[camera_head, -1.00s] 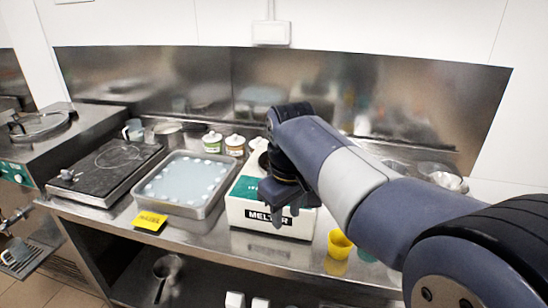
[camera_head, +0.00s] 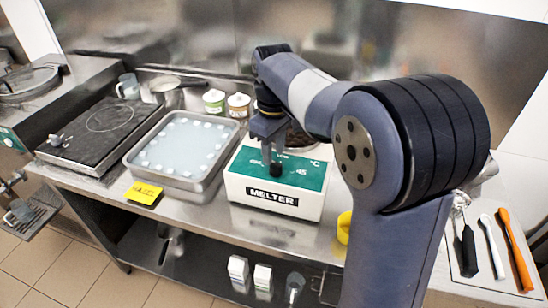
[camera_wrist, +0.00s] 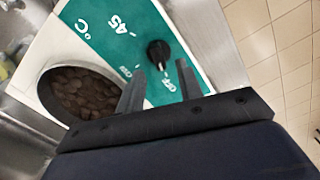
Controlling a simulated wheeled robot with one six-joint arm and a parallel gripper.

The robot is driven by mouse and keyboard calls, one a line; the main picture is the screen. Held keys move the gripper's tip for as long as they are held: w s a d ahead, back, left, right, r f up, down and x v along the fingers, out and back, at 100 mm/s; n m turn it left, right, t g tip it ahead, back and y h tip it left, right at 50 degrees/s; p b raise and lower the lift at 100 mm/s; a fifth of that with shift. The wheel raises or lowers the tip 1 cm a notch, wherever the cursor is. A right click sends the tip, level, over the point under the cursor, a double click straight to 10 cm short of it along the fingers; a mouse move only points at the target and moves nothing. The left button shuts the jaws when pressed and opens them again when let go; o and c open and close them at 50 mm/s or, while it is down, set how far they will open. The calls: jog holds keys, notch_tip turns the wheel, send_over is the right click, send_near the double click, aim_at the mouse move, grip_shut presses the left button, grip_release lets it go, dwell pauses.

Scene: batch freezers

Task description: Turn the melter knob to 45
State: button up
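The melter (camera_head: 275,201) is a white box with a green top panel, standing on the steel counter. Its black knob (camera_wrist: 158,53) sits on the green panel among the printed marks OFF, 45 and °C; the knob also shows in the head view (camera_head: 275,168). A round well of brown pieces (camera_wrist: 84,92) lies beside the panel in the wrist view. My gripper (camera_wrist: 160,78) is over the panel with its two fingers apart. The knob appears just beyond the fingertips, between their lines. Whether the fingers touch it, I cannot tell.
Left of the melter is a steel tray (camera_head: 205,185) of pale liquid with white pieces, then a black hotplate (camera_head: 85,148). A yellow sign (camera_head: 144,193) lies in front. A yellow cup (camera_head: 343,228) stands right; utensils (camera_head: 515,250) lie farther right.

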aim_at(274, 162)
jog(key=shift+f, duration=1.6)
grip_shut()
